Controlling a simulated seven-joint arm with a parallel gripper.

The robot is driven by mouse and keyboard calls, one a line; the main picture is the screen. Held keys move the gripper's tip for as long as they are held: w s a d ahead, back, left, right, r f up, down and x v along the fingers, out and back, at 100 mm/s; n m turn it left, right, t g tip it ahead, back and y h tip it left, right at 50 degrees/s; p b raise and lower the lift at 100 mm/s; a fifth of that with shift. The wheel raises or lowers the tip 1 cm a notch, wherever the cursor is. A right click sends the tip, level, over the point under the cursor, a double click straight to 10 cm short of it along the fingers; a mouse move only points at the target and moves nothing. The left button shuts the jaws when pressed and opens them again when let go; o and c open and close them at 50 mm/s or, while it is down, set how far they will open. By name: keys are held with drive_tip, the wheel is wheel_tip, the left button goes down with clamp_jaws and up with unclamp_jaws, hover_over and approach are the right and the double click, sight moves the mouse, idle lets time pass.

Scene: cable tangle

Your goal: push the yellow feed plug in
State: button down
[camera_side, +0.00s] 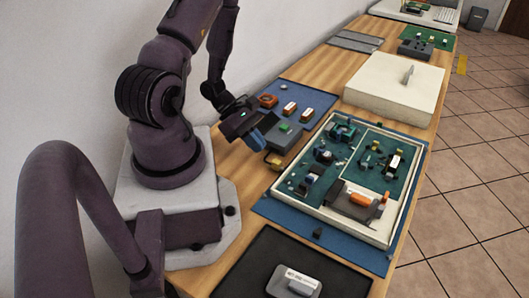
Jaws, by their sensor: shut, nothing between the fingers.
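A small yellow piece (274,161), perhaps the yellow feed plug, lies low beside the grey block (283,138) with a green top, on the near side of the blue mat. It is too small to tell whether it sits in a socket. My gripper (267,146) is shut and empty, pointing down just above and behind this piece. I cannot tell whether they touch. Any cable to the plug is hard to make out.
A cream-rimmed open case (417,190) with green boards and parts stands right of my gripper. Orange and white blocks sit on the blue mat (318,97). A cream box (395,92) stands behind. A dark mat (335,277) with a grey part lies in front.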

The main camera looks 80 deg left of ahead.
sight(276, 161)
drive_tip(key=shift+x, duration=1.7)
drive_tip(key=shift+w+d, duration=0.9)
drive_tip(key=v, duration=1)
drive_tip(key=shift+s+a, duration=0.3)
